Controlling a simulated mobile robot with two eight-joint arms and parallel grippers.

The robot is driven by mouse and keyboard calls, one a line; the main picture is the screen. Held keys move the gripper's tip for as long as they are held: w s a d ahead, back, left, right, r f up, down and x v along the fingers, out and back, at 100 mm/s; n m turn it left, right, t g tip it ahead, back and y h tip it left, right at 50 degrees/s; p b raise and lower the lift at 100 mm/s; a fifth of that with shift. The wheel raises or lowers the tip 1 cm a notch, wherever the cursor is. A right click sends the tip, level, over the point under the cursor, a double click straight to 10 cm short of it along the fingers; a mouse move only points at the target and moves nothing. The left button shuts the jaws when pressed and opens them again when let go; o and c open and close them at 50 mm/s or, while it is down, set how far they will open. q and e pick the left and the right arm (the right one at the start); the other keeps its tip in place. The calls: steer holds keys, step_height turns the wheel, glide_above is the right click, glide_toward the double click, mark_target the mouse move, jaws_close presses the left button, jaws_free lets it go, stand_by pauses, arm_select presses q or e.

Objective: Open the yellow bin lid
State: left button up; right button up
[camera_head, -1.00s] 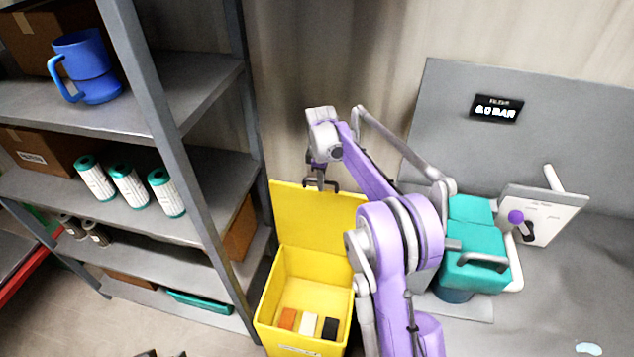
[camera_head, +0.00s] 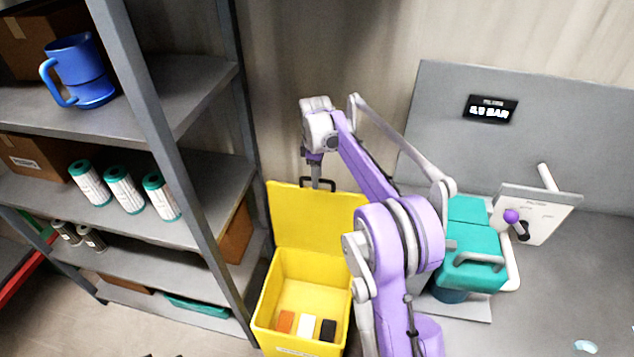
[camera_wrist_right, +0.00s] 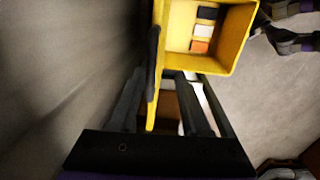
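The yellow bin (camera_head: 262,310) stands on the floor between the shelf and the grey bench. Its yellow lid (camera_head: 305,218) is raised and stands upright at the back, with a dark handle (camera_head: 304,181) at its top edge. Orange, white and black blocks lie inside the bin. My right gripper (camera_head: 316,180) is at the lid's top edge by the handle. In the right wrist view its fingers (camera_wrist_right: 165,95) are apart, and the lid's edge (camera_wrist_right: 152,115) shows between them; contact is unclear. Of my left gripper, at most small dark tips show at the head view's bottom edge.
A grey shelf (camera_head: 195,195) with a blue mug (camera_head: 80,75) and several white-and-teal canisters (camera_head: 125,190) stands close on the left. At right, the grey bench (camera_head: 560,290) carries a teal unit (camera_head: 470,262) and a lever panel (camera_head: 535,215). A wall is behind the lid.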

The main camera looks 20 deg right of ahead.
step_height(320, 180, up, 7)
steer(key=shift+s+a+r, duration=0.15)
stand_by(0.5)
steer(key=s+a+r+m+t, duration=0.1)
steer(key=s+a+m, duration=0.25)
steer(key=s, duration=0.45)
steer(key=s+a+r+m+t, duration=0.15)
steer(key=s+a, duration=0.25)
steer(key=s, duration=0.5)
steer(key=s+a+f+m+t, duration=0.1)
steer(key=s+f+m, duration=0.2)
steer(key=s+f, duration=0.2)
steer(key=s+a+f+m+t, duration=0.1)
steer(key=s+f, duration=0.4)
steer(key=s, duration=0.6)
steer(key=shift+s+a+m+t, duration=0.35)
steer(key=shift+a+m, duration=0.4)
steer(key=shift+m, duration=0.15)
steer(key=shift+s+d, duration=0.1)
